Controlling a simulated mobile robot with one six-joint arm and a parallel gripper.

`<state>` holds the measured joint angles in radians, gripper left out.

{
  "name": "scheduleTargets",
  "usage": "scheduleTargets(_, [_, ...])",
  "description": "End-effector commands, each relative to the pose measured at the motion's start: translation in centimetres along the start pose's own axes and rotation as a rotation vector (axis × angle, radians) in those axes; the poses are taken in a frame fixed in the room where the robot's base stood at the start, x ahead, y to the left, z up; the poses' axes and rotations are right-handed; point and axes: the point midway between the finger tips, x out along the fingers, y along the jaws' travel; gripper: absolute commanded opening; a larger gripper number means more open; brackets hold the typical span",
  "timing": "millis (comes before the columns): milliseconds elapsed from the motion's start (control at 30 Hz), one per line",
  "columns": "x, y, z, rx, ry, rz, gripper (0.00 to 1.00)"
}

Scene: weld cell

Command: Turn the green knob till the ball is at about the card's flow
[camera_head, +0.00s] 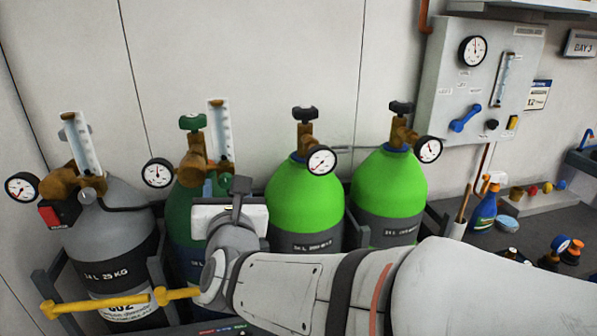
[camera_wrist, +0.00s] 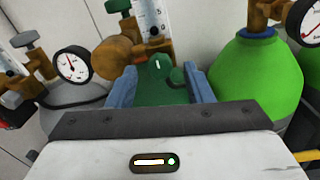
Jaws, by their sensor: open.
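The green knob (camera_wrist: 157,63), with a white mark on its face, is near the middle of the wrist view, below the flow tube (camera_wrist: 152,16). My gripper (camera_wrist: 160,72) is open, with one blue finger on each side of the knob; I cannot tell whether either touches it. The dark green cylinder (camera_wrist: 150,94) shows between the fingers. In the head view, the flow tube (camera_head: 219,130) stands on the brass regulator (camera_head: 190,172) of this cylinder.
A grey cylinder (camera_head: 107,228) with its own flow tube (camera_head: 82,145) stands left. Two bright green cylinders (camera_head: 304,198) (camera_head: 390,185) stand right. A round gauge (camera_wrist: 72,64) is close left of my gripper. A grey wall panel (camera_head: 480,80) and a cluttered bench are farther right.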

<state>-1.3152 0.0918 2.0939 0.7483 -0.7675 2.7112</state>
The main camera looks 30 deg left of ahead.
Motion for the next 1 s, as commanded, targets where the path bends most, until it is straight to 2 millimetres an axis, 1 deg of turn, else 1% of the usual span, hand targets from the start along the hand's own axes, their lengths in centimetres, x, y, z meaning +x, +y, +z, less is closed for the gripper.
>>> scheduleTargets(100, [0.67,-0.03,0.03,-0.001,0.000,-0.001,0.47])
scheduleTargets(367, [0.78,-0.02,-0.03,-0.001,0.000,0.000,0.47])
scheduleTargets(900, [0.80,-0.09,-0.03,-0.001,0.000,-0.001,0.03])
scheduleTargets(1000, [0.80,-0.09,-0.05,-0.002,0.000,-0.001,0.02])
